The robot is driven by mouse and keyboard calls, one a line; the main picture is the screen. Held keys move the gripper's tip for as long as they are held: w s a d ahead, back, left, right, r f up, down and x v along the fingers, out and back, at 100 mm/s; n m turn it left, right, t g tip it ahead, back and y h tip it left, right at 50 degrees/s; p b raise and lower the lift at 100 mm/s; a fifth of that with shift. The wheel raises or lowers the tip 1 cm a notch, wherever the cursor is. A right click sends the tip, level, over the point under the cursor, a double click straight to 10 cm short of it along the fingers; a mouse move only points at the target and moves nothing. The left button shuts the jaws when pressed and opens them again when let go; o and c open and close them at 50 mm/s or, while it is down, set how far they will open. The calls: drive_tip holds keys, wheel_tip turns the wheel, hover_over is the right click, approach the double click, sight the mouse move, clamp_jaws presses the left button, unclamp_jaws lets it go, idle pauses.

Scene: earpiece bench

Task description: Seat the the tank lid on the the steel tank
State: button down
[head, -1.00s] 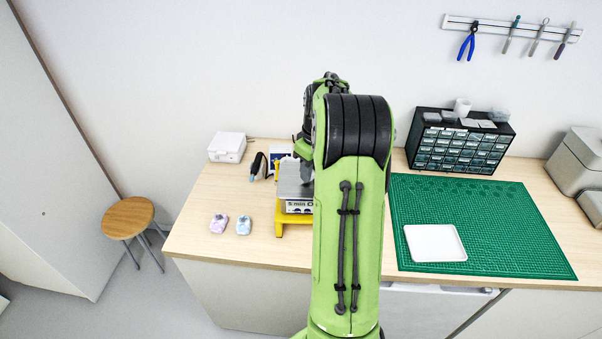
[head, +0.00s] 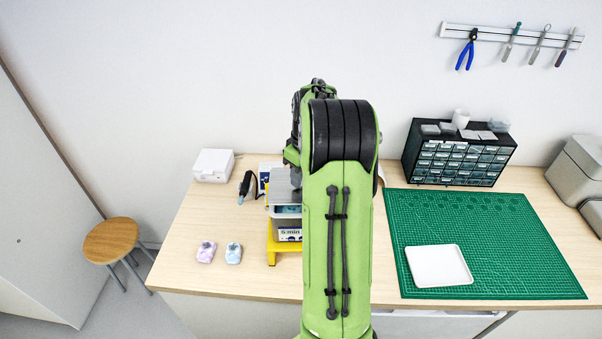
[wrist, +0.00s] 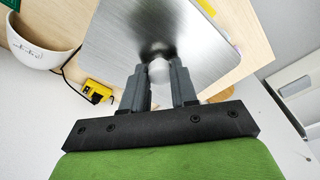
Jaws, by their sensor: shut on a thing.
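The tank lid (wrist: 135,28) is a flat brushed-steel plate with a round pale knob. In the wrist view my gripper (wrist: 159,78) is shut on the knob, with one finger on each side. In the head view the lid (head: 286,183) shows left of my arm, roughly level and over the steel tank (head: 286,211). The tank stands on a yellow stand (head: 273,244) with a "5 min" label. A strip of bluish surface shows below the lid's front edge. My arm hides the right side of lid and tank, so I cannot tell whether they touch.
Two small earpiece-like pieces, one lilac (head: 206,252) and one light blue (head: 233,253), lie left of the stand. A dark handheld tool (head: 245,186) and a white box (head: 213,165) are behind. A green mat (head: 520,250) with a white tray (head: 438,265) lies right.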

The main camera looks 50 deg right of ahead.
wheel_tip(320, 180, down, 2)
drive_tip(key=shift+s+a+f+b, duration=0.15)
drive_tip(key=shift+f+b, duration=0.1)
drive_tip(key=shift+b, duration=0.6)
drive_tip(key=shift+f+b, duration=0.45)
drive_tip(key=shift+f, duration=0.25)
drive_tip(key=c, duration=0.8)
unclamp_jaws()
drive_tip(key=shift+r, duration=0.15)
drive_tip(key=r, duration=0.5)
drive_tip(key=s+r+p, duration=0.1)
drive_tip(key=r, duration=0.4)
drive_tip(key=s+r+p, duration=0.1)
drive_tip(key=r, duration=0.4)
drive_tip(key=shift+r, duration=0.3)
